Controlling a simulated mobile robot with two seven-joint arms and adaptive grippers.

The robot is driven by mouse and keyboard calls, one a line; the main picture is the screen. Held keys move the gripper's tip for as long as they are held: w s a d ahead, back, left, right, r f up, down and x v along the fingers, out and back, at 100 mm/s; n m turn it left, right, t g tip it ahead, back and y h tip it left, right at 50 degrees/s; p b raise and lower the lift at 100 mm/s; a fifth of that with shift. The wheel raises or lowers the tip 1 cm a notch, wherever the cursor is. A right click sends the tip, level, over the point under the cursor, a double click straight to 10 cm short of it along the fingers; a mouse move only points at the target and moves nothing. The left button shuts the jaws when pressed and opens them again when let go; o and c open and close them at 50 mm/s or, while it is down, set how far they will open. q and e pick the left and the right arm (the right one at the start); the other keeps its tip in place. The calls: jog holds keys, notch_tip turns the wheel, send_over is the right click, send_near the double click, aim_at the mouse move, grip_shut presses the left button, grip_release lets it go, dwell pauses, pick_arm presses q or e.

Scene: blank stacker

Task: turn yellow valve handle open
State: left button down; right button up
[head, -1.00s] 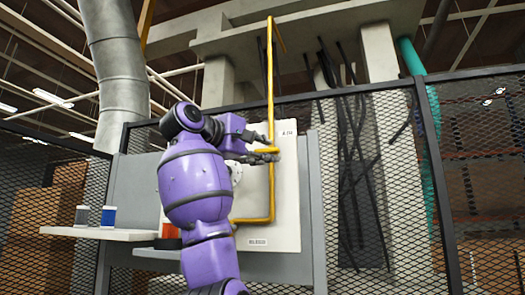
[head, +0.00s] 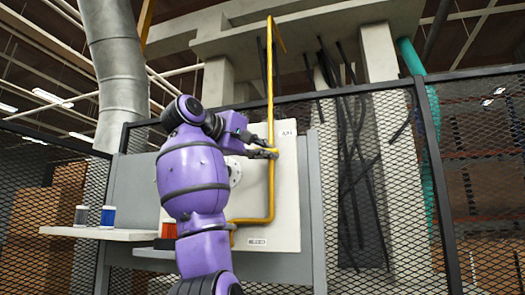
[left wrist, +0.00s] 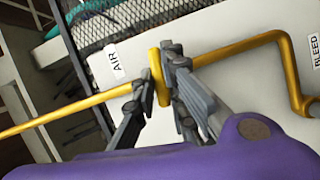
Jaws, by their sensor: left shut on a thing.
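The yellow valve handle (left wrist: 157,77) sits on a yellow pipe that runs across a pale panel, near the AIR label. My left gripper (left wrist: 160,74) has one finger on each side of the handle and is shut on it. In the head view my left gripper (head: 268,152) is at the vertical yellow pipe (head: 270,190), and the handle is mostly hidden by the fingers. My right gripper does not show.
The pale panel (head: 288,200) carries AIR and BLEED labels. A shelf (head: 100,233) at left holds a grey can (head: 81,216) and a blue can (head: 108,217). An orange object (head: 169,231) is behind my arm. Mesh fencing (head: 400,220) stands behind and at right.

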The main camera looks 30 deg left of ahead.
pick_arm(q)
jog(key=shift+d+r+m+g+y, duration=0.1)
jog(key=shift+m+g+y, duration=0.75)
jog(key=shift+m, duration=1.1)
jog(key=shift+d+r+m+g+y, duration=0.1)
jog(key=shift+m+g+y, duration=0.45)
jog(key=shift+m+y, duration=0.95)
jog(key=shift+d+m+g+y, duration=0.1)
jog(key=shift+m+g+y, duration=0.55)
jog(key=shift+m, duration=1.7)
jog(key=c, duration=1.8)
grip_release()
